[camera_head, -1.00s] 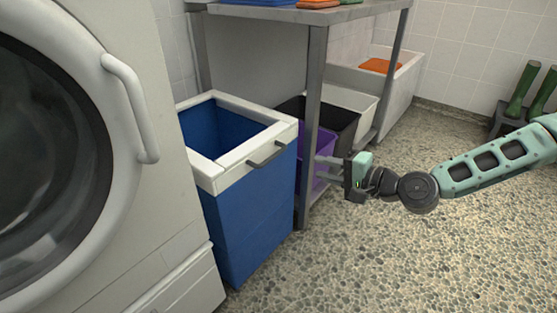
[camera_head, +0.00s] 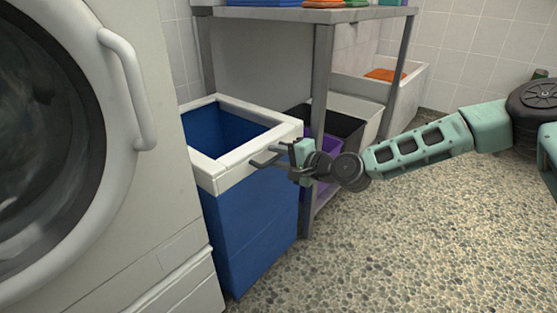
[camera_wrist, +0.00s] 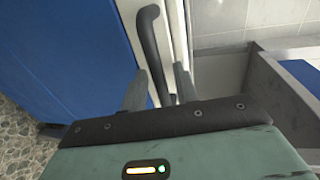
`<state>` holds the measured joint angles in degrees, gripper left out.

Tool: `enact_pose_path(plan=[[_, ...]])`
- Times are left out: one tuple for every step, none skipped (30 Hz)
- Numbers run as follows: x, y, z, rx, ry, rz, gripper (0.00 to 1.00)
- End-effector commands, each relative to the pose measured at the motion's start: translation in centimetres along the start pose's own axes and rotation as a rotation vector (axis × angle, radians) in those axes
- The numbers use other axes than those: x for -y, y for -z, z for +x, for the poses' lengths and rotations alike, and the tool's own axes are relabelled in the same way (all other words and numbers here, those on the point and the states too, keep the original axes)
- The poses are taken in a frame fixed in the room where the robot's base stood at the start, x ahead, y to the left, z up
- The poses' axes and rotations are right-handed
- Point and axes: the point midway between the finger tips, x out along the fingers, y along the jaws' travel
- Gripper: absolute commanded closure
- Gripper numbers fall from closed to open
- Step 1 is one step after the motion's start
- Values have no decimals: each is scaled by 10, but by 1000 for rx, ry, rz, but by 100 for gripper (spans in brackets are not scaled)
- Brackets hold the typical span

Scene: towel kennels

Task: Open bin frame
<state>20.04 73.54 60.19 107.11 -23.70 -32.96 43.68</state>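The blue bin (camera_head: 250,225) has a white frame (camera_head: 212,172) around its open top, level and resting on the bin. A dark bar handle (camera_head: 262,160) sticks out from the frame's front right side. My gripper (camera_head: 284,153) is at the right end of this handle. In the wrist view the handle (camera_wrist: 155,45) runs down between the two grey fingers of my gripper (camera_wrist: 160,85). The fingers are apart, with gaps beside the bar, so they look open around it. The handle's lower end is hidden behind the gripper body.
A white front-loading machine (camera_head: 165,215) stands close on the left of the bin. A metal table (camera_head: 320,110) stands behind it, with a purple bin (camera_head: 325,150) and a black bin (camera_head: 345,124) beneath. The speckled floor (camera_head: 400,250) at right front is clear.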

Motion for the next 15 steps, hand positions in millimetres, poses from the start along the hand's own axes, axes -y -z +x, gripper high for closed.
enact_pose_path(plan=[[0,0,1,0,0,0,70],[0,0,1,0,0,0,70],[0,0,1,0,0,0,70],[0,0,1,0,0,0,70],[0,0,1,0,0,0,70],[0,0,1,0,0,0,70],[0,0,1,0,0,0,70],[0,0,1,0,0,0,73],[0,0,1,0,0,0,84],[0,0,1,0,0,0,92],[0,0,1,0,0,0,100],[0,0,1,0,0,0,100],[0,0,1,0,0,0,100],[0,0,1,0,0,0,100],[0,0,1,0,-1,0,100]])
